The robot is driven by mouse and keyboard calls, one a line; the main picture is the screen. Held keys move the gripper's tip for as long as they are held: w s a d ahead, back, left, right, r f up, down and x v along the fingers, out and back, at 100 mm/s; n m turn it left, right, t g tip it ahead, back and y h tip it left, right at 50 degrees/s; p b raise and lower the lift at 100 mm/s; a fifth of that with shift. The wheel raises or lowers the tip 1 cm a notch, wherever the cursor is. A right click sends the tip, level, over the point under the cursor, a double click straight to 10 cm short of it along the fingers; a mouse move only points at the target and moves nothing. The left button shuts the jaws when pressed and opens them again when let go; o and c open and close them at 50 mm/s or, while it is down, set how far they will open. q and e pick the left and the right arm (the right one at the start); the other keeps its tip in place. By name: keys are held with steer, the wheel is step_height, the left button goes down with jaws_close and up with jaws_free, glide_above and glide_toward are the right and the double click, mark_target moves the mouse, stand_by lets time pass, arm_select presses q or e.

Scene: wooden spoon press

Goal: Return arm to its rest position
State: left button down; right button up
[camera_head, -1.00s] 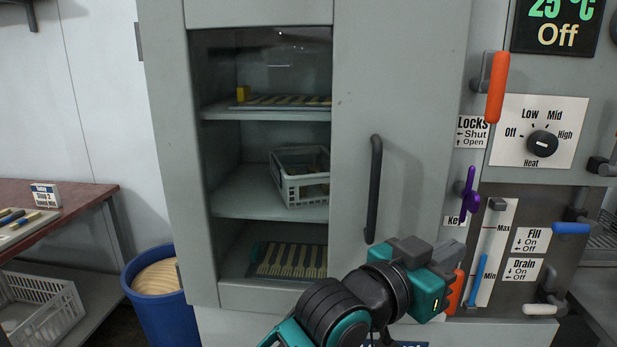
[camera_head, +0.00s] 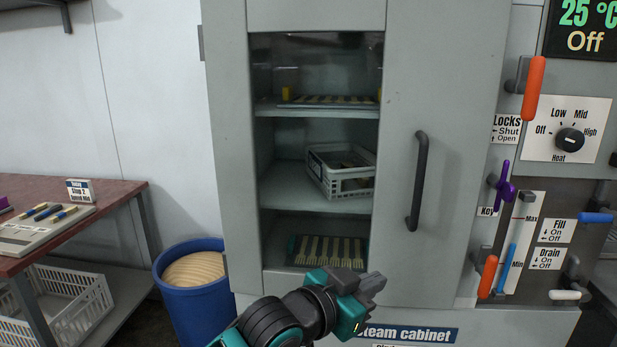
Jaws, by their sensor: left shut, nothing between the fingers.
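My left arm comes in from the bottom, and its gripper (camera_head: 371,286) is at the lower middle, in front of the steam cabinet (camera_head: 440,240). The gripper is shut and empty. It points right and slightly up, and appears apart from the cabinet's dark handle (camera_head: 418,182), which is above and to its right. My right gripper is not in view. The cabinet window shows a shelf with a slotted tray (camera_head: 325,101), a shelf with a light crate (camera_head: 345,185), and a low tray of spoon shapes (camera_head: 327,250).
A blue bin (camera_head: 195,300) stands left of the cabinet. Further left is a brown table (camera_head: 118,190) with a tray (camera_head: 40,232) and a small sign (camera_head: 80,190); a crate (camera_head: 75,300) sits below. Controls with a heat knob (camera_head: 570,140) and levers are at the right.

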arm_select(q)
steer(key=w+a+f+t+y, duration=0.1)
steer(key=w+a+f+y, duration=0.25)
steer(key=a, duration=0.65)
steer(key=w+a+f+y, duration=0.2)
steer(key=a+f, duration=0.3)
steer(key=a, duration=0.5)
steer(key=s+a+f+n+y, duration=0.1)
steer(key=s+a+f+y, duration=0.1)
steer(key=s+a+f, duration=0.6)
steer(key=s+a+f+n+g+y, duration=0.1)
steer(key=s+a+f, duration=0.35)
steer(key=s, duration=0.45)
steer(key=s+a+f+n+y, duration=0.2)
steer(key=s+a+f, duration=0.3)
steer(key=s+f, duration=0.3)
steer(key=d+n, duration=0.4)
steer(key=d, duration=0.6)
steer(key=shift+s+r+n+t, duration=0.3)
steer(key=shift+r+n, duration=0.1)
